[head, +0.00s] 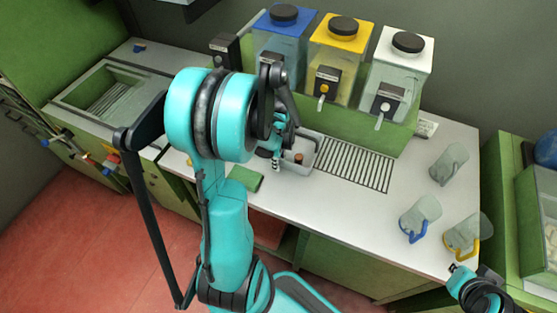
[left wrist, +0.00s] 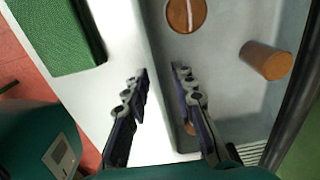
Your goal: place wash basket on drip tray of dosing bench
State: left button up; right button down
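The wash basket (head: 309,160) is a small grey open box on the white bench top, with brown corks (left wrist: 266,60) inside. The drip tray (head: 355,165) is the dark slatted grille just right of the basket, below the dispensers. My left gripper (head: 277,158) is at the basket's left side, partly hidden by my arm. In the left wrist view my left gripper (left wrist: 161,70) is open, its two fingers apart on either side of the basket's wall (left wrist: 162,38). I cannot tell whether they touch it. My right gripper (head: 457,270) is low at the right, too small to read.
Blue, yellow and white-topped dispensers (head: 340,60) stand behind the drip tray. Several clear jugs (head: 420,217) stand on the right of the bench. A green pad (head: 246,182) lies left of the basket, near the front edge. A sink (head: 115,95) is at the left.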

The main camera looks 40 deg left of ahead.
pick_arm(q)
jog(key=shift+r, duration=0.1)
jog(key=shift+r+p, duration=0.25)
jog(key=shift+p, duration=0.05)
notch_tip(320, 180, up, 12)
jog(key=p, duration=0.4)
jog(key=s+d+r+n+t, duration=0.2)
jog(key=d+r+n+t, duration=0.1)
jog(key=d+n, duration=0.4)
jog(key=s+d+r+n+t, duration=0.2)
jog(key=d+r+n+t, duration=0.2)
jog(key=d+n, duration=0.3)
jog(key=d, duration=0.5)
jog(key=shift+d+r, duration=0.25)
jog(key=shift+w, duration=0.1)
notch_tip(320, 180, down, 6)
jog(key=b, duration=0.6)
